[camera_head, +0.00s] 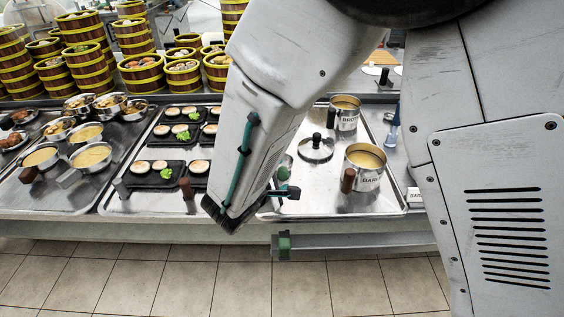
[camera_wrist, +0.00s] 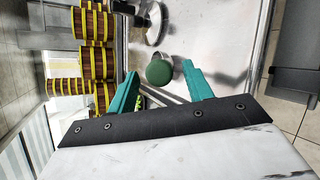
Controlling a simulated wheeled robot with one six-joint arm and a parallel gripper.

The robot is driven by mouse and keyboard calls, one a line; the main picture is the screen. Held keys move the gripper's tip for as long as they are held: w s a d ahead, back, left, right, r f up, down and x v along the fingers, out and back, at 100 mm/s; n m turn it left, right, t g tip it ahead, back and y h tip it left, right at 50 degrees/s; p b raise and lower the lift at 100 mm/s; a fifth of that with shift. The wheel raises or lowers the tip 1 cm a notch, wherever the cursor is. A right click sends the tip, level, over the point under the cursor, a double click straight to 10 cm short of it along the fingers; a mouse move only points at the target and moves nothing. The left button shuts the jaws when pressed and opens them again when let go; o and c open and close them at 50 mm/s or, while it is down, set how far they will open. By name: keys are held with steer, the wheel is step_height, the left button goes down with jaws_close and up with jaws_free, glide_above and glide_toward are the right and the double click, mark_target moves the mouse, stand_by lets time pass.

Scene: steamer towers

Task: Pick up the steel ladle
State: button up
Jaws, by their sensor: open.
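I cannot pick out the steel ladle with certainty. In the wrist view a round green piece (camera_wrist: 159,73) with bare metal just behind it shows between the fingertips of my gripper (camera_wrist: 160,69). I cannot tell whether it is part of the ladle. The two teal fingers stand apart, and nothing is seen clamped between them. In the head view a small green and metal thing (camera_head: 283,173) shows at the left of the steel tray (camera_head: 326,203), right beside my arm. My arm hides part of that area, and the fingers are not clear there.
Two steel pots, the front one (camera_head: 366,182) and the rear one (camera_head: 346,120), stand on the tray with a lid (camera_head: 316,149). A blue utensil (camera_head: 392,128) is at right. Black plates (camera_head: 150,178), sauce pans (camera_head: 92,158) and steamer towers (camera_head: 87,45) fill the left.

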steer(key=shift+x, duration=1.45)
steer(key=shift+s, duration=0.1)
jaws_close()
steer(key=shift+r, duration=0.1)
